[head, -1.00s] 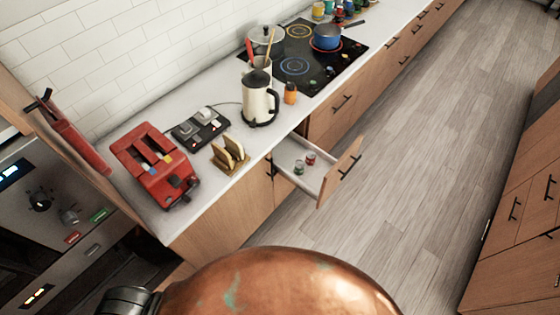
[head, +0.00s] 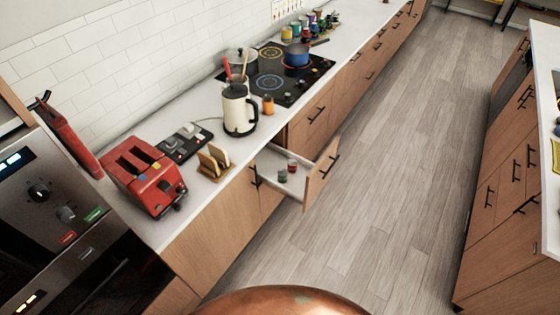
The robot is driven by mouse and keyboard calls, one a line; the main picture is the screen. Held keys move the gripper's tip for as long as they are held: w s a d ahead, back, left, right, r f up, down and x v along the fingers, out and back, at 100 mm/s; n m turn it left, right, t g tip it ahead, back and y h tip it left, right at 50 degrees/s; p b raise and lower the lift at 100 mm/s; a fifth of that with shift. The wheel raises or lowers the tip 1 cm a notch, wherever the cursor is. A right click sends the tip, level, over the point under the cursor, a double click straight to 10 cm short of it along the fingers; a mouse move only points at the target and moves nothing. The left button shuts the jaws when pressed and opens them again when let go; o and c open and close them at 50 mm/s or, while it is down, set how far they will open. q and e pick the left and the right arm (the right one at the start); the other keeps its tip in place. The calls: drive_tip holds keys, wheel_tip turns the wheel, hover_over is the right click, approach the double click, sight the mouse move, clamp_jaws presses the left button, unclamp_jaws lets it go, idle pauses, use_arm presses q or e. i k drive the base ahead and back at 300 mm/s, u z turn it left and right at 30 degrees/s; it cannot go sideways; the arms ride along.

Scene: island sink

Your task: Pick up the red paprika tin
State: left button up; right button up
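A small red tin (head: 292,165), likely the paprika tin, stands in an open drawer (head: 319,178) below the counter. A second small tin (head: 282,175), dark with a greenish tint, stands beside it, nearer the viewer. Both tins are too small for me to read any label. Neither of my grippers shows in the head view, so I cannot see their state.
The drawer juts into the aisle; the wooden floor (head: 370,200) is clear. On the counter (head: 222,190) are a red toaster (head: 145,180), a toast rack (head: 214,160), a kettle (head: 238,112) and an orange-brown jar (head: 267,105). Cabinets (head: 505,180) line the right.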

sight(292, 163)
drive_tip(key=u, duration=0.4)
drive_tip(key=i, duration=1.25)
drive_tip(key=u, duration=0.05)
